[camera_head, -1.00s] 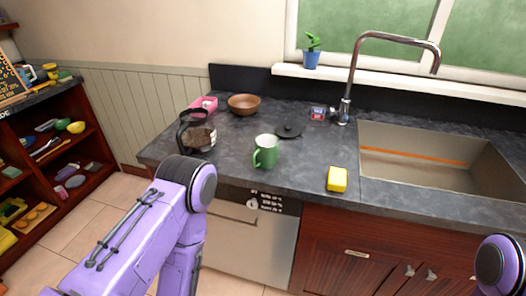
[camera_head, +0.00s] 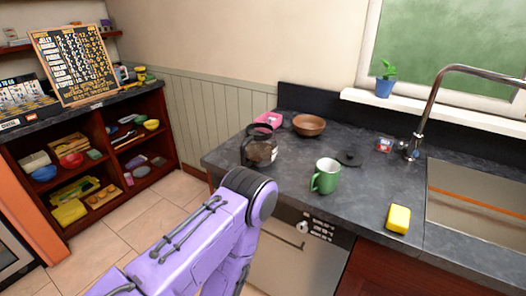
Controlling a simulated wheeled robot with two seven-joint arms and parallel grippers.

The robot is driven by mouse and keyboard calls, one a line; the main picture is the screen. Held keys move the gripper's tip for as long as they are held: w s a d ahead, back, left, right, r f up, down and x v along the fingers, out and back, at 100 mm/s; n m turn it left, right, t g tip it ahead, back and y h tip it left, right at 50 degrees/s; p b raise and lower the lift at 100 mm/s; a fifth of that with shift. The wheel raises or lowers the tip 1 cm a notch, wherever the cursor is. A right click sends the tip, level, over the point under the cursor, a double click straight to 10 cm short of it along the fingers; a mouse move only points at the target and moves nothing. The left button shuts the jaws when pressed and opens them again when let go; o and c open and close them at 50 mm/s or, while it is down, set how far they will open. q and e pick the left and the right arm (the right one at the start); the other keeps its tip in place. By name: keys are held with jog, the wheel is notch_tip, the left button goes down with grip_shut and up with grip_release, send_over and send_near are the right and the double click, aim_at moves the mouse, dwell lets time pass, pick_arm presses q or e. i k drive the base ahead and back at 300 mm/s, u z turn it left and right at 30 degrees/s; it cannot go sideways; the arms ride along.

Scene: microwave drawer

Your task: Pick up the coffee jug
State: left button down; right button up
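The coffee jug (camera_head: 262,153) is a dark glass pot with a black handle and rim. It stands upright at the left end of the dark countertop (camera_head: 300,178). My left arm comes in from the bottom, and its purple link with a dark joint shows in front of the counter, below the jug. My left gripper is not visible. My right arm and gripper are out of view.
A green mug (camera_head: 325,177) stands right of the jug. The sink (camera_head: 480,205) is at right; open shelves (camera_head: 90,160) stand at left.

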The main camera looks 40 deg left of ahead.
aim_at(259, 149)
jog(key=z, duration=2.95)
jog(key=k, duration=1.6)
jog(key=u, duration=1.85)
